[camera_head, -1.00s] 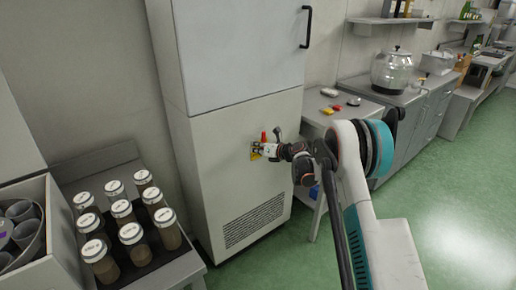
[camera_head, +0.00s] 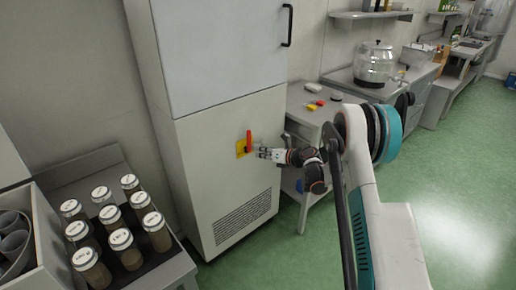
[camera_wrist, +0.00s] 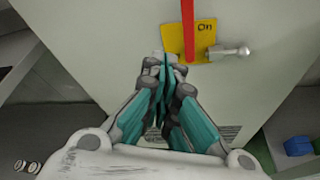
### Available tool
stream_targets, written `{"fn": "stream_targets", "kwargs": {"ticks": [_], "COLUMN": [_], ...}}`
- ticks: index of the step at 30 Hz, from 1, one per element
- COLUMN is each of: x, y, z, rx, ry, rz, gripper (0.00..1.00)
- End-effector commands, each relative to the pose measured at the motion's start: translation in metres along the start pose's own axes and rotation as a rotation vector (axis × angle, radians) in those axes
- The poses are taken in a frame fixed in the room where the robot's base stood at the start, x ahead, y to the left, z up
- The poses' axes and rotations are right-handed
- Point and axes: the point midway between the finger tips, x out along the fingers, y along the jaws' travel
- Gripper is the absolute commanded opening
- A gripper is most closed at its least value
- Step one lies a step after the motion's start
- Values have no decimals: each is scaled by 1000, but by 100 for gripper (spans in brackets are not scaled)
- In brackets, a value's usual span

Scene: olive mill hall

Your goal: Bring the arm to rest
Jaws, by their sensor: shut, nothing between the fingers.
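My gripper (camera_head: 263,153) is in front of the pale cabinet (camera_head: 215,165), just right of a yellow plate (camera_head: 240,149) with an upright red handle (camera_head: 249,139). In the wrist view, the teal fingers of my gripper (camera_wrist: 166,62) are together and empty. There they point at the yellow plate (camera_wrist: 203,38), which reads "On", and the red handle (camera_wrist: 188,25) crosses it. A metal pin (camera_wrist: 230,51) sticks out at the plate's right. The fingertips overlap the plate's lower left in the picture; I cannot tell the exact gap.
Several labelled jars (camera_head: 121,239) stand on a bench at left, beside a crate (camera_head: 45,235). Right of the cabinet is a small table (camera_head: 305,118) with red and yellow items. A counter (camera_head: 350,84) carries a glass vessel (camera_head: 373,62). Green floor (camera_head: 440,170) is open at right.

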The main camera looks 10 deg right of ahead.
Motion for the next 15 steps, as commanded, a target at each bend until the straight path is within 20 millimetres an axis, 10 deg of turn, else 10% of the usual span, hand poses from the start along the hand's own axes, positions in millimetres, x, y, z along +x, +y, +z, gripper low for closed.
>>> {"fn": "stream_targets", "kwargs": {"ticks": [15], "x": [-65], "y": [91], "z": [66], "rx": [-599], "ry": [175], "rz": [-35], "gripper": [0]}}
